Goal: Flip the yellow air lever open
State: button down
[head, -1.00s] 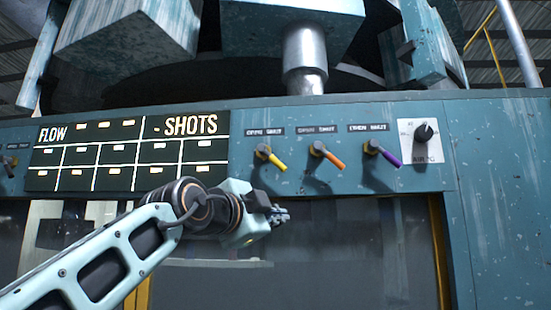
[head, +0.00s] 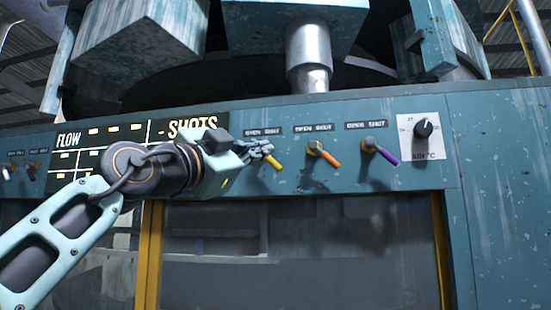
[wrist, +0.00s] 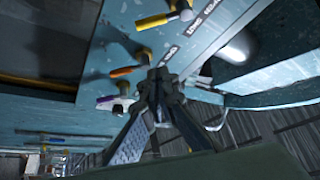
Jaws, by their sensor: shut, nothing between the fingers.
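The yellow lever (head: 274,162) is the leftmost of three levers under OPEN/SHUT labels on the blue panel. Its handle slants down to the right. My gripper (head: 266,149) is shut and empty, and in the head view its fingertips overlap the lever's pivot and upper part, hiding them. I cannot tell whether they touch. In the wrist view the yellow lever (wrist: 153,21) shows at the top, apart from the shut fingertips (wrist: 160,78), which lie in front of the panel near the orange lever.
An orange lever (head: 324,155) and a purple lever (head: 382,153) sit to the right of the yellow one, followed by a black dial (head: 423,129) on a white plate. The FLOW/SHOTS board (head: 75,160) is partly behind my arm. A metal pipe (head: 309,55) stands above the panel.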

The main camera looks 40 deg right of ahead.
aim_at(270, 160)
jog(key=shift+d, duration=0.1)
jog(key=p+x, duration=0.4)
jog(key=x, duration=0.6)
jog(key=w+f, duration=0.1)
jog(key=w+a+f, duration=0.1)
jog(key=shift+w+a+f, duration=0.2)
jog(key=shift+w+f, duration=0.15)
jog(key=shift+f, duration=0.05)
jog(key=shift+s+f+m+b, duration=0.1)
jog(key=shift+s+m+b, duration=0.1)
jog(key=shift+m+b, duration=0.15)
